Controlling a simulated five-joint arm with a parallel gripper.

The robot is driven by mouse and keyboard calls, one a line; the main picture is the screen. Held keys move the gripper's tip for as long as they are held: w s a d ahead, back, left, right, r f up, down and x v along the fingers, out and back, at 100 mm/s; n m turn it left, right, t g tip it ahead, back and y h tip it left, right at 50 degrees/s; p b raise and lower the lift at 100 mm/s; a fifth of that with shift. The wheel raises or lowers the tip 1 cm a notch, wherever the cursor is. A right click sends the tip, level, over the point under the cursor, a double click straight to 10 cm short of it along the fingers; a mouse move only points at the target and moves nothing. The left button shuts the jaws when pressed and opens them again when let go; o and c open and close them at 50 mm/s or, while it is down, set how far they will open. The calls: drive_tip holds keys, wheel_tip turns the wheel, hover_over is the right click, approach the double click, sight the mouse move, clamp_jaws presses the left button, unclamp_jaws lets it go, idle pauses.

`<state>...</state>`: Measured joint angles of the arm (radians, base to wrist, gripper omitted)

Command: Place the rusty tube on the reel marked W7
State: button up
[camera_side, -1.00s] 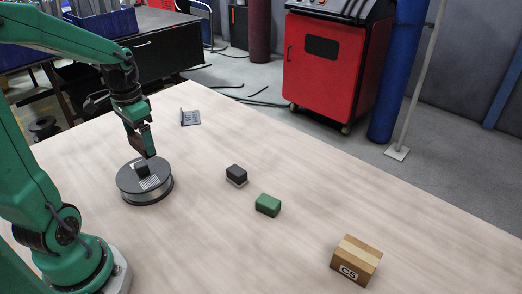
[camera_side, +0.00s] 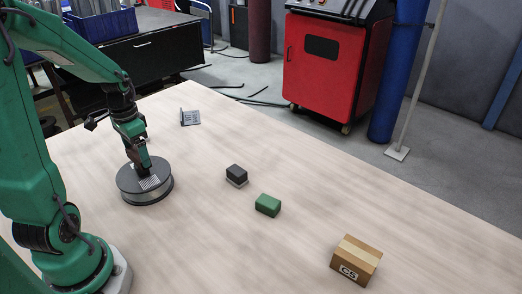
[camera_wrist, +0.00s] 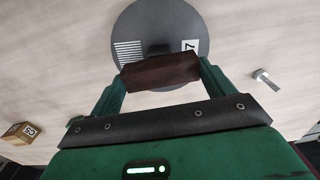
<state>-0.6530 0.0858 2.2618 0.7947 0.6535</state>
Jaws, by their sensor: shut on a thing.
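The rusty tube (camera_wrist: 160,72) is a dark brown bar in the wrist view, held crosswise between the fingers of my gripper (camera_wrist: 160,76). The reel (camera_wrist: 185,20) is a dark grey disc beyond the tube, with a striped patch and a white label showing a 7; the rest of its mark is not readable. In the side view the reel (camera_side: 147,197) lies flat on the table, and my gripper (camera_side: 143,167) is low over its top. The tube is not clear there. I cannot tell whether it touches the reel.
A grey bracket (camera_side: 189,117) stands behind the reel. A dark block on a light base (camera_side: 236,173), a green block (camera_side: 268,205) and a cardboard box marked C5 (camera_side: 356,260) stand to the right.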

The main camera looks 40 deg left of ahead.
sight(137, 153)
drive_tip(key=shift+f, duration=0.3)
drive_tip(key=o, duration=1)
drive_tip(key=shift+c, duration=0.2)
wheel_tip(137, 153, up, 12)
drive_tip(key=shift+r, duration=0.15)
drive_tip(key=shift+d, duration=0.1)
idle(0.4)
drive_tip(key=s+d+r+t, duration=0.1)
drive_tip(key=d+t, duration=0.1)
drive_tip(key=d, duration=0.7)
drive_tip(key=s+d+r+t, duration=0.1)
drive_tip(key=s+d+t, duration=0.1)
drive_tip(key=d, duration=0.8)
drive_tip(key=shift+d+r+t, duration=0.2)
drive_tip(key=shift+t, duration=0.6)
